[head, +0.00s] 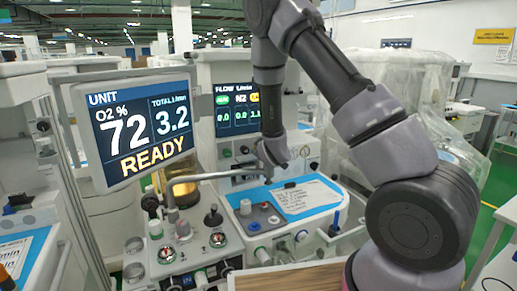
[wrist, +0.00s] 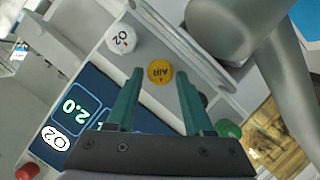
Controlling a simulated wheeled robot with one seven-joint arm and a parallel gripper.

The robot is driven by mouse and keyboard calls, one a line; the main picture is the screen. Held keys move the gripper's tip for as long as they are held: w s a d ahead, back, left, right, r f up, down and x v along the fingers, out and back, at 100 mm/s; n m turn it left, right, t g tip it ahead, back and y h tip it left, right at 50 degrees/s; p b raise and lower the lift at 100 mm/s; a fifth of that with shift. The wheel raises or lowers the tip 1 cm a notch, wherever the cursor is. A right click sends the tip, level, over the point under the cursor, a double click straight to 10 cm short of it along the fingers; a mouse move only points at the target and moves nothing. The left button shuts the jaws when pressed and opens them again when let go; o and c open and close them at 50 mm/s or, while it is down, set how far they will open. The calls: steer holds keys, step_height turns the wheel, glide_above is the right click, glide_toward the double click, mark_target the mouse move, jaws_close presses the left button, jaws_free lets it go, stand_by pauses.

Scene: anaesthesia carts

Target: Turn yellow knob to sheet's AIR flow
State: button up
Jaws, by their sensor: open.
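The yellow AIR knob (wrist: 160,71) shows near the middle of the wrist view, its label upside down. My gripper (wrist: 159,78) is open, with one green finger on each side of the knob in the picture. I cannot tell whether either finger touches it. In the head view my gripper (head: 271,160) is at the front of the machine below the flow screen (head: 237,112), and the arm hides the yellow knob. The printed sheet (head: 307,198) lies on the blue worktop; its writing is too small to read.
A white O2 knob (wrist: 121,39) sits beside the yellow one, and a green knob (wrist: 228,128) is at lower right. The unit monitor (head: 143,125) reads O2 72%, total 3.2, READY. A metal bar (head: 215,175) crosses in front of the machine.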

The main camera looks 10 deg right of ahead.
steer(key=v, duration=0.9)
steer(key=s+d+r+m+g, duration=0.2)
steer(key=s+d+r+m, duration=0.2)
steer(key=r, duration=0.4)
steer(key=s+d+r+m+g, duration=0.2)
steer(key=s+d+r+m, duration=0.25)
steer(key=r, duration=0.35)
steer(key=s+r+m+g, duration=0.1)
steer(key=s+r, duration=0.1)
steer(key=s, duration=0.4)
steer(key=s+d+r+m+g, duration=0.1)
steer(key=s+r, duration=0.2)
steer(key=s, duration=0.4)
steer(key=s+r+m+g+y, duration=0.1)
steer(key=s+r+m, duration=0.1)
steer(key=s, duration=0.5)
steer(key=shift+s+d+r, duration=0.15)
steer(key=shift+d+r, duration=0.2)
steer(key=shift+r, duration=0.4)
